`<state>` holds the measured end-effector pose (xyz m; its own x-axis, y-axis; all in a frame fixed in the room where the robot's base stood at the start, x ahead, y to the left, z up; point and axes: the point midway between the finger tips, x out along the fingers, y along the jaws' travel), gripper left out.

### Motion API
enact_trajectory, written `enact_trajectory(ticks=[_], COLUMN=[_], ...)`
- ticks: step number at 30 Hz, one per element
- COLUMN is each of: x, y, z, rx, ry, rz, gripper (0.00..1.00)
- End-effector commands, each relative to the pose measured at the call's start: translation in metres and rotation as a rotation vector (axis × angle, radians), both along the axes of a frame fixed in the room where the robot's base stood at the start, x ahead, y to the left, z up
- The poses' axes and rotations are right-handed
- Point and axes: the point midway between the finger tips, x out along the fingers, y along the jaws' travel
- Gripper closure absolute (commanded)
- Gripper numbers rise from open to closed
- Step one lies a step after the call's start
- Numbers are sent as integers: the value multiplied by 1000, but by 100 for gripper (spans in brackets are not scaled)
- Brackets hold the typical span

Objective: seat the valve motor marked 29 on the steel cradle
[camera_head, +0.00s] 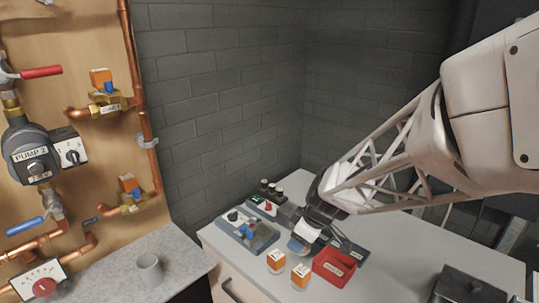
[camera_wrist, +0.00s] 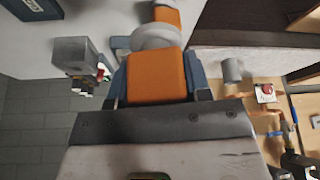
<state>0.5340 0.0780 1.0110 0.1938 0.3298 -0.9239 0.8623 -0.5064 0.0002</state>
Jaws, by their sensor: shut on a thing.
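My gripper (camera_head: 310,240) hangs low over the worktop. In the wrist view its blue-grey fingers (camera_wrist: 158,88) are shut on an orange block, the valve motor (camera_wrist: 156,76); a pale grey round part (camera_wrist: 157,37) shows just beyond it. No number can be read on it, so I cannot tell if it is 29. Two more orange-topped motors with white round bodies stand in front of the gripper, one at left (camera_head: 275,261) and one at right (camera_head: 300,275). I cannot pick out the steel cradle for certain; a grey station (camera_head: 246,230) with a blue part stands left of the gripper.
A red tray (camera_head: 333,266) sits close right of the gripper. A second station (camera_head: 265,206) with a red part and dark cylinders stands behind. A grey mug (camera_head: 149,270) is on the left counter, below the pipe board. A dark box (camera_head: 468,288) is at front right.

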Motion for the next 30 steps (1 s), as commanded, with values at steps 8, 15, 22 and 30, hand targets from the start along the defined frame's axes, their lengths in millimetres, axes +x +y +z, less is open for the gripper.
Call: enact_trajectory(ticks=[8, 15, 22, 30], x=[50, 90, 126, 150], y=[26, 51, 76, 95], z=[-1, -5, -12, -17], rx=[0, 0, -1, 0], ry=[0, 1, 1, 0], rz=[43, 78, 111, 133], gripper=[84, 84, 84, 84])
